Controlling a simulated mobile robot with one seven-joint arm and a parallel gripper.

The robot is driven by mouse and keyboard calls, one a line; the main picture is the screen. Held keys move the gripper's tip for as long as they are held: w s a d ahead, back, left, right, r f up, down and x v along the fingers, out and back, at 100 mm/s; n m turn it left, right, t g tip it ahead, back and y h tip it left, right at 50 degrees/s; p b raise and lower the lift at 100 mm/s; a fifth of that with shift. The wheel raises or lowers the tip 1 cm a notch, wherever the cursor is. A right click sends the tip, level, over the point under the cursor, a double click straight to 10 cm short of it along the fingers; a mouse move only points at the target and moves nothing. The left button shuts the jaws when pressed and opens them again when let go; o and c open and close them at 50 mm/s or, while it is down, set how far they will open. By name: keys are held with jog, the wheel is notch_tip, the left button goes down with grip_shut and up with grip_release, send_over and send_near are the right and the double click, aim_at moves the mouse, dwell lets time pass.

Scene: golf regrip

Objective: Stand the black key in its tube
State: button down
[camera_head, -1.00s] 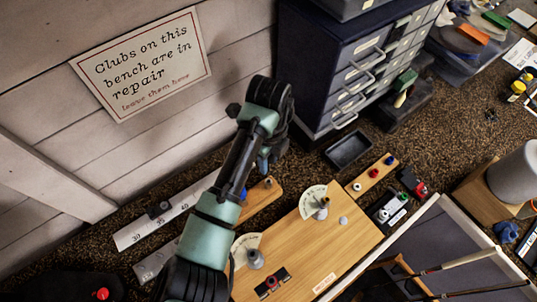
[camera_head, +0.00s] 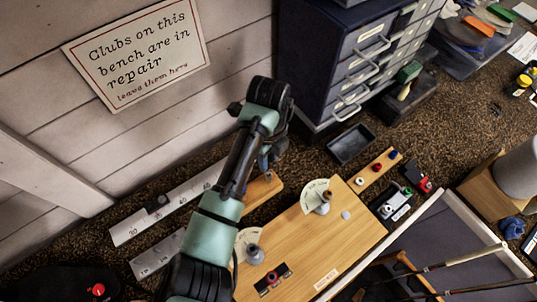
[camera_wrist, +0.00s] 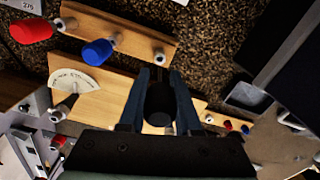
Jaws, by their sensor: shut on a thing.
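The black key (camera_wrist: 160,98) is between the two fingers of my gripper (camera_wrist: 159,80) in the wrist view, its round dark end towards the camera. My gripper is shut on it; its far end is hard to make out. A wooden rack at the upper left carries a red-topped key (camera_wrist: 32,31), a blue-topped key (camera_wrist: 98,51) and an open grey tube (camera_wrist: 160,55). The held key appears apart from that tube, below it in the picture. In the head view my gripper (camera_head: 265,162) is over the rack (camera_head: 264,190), and my arm hides part of it.
A large wooden board (camera_head: 315,245) with dial plates lies right of my arm. A small strip (camera_head: 375,172) holds coloured knobs. A black tray (camera_head: 350,144) and a drawer cabinet (camera_head: 340,55) stand behind. Rulers (camera_head: 180,200) lie at left, near the wall.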

jog(key=shift+f+b, duration=0.55)
jog(key=shift+f, duration=0.65)
jog(key=shift+f+b, duration=1.25)
jog(key=shift+f, duration=1)
dwell(1.0)
jog(key=c, duration=0.5)
grip_release()
jog(key=shift+r, duration=0.1)
notch_tip(320, 180, up, 12)
jog(key=shift+f+b, duration=0.1)
jog(key=shift+b, duration=0.5)
jog(key=shift+r, duration=0.55)
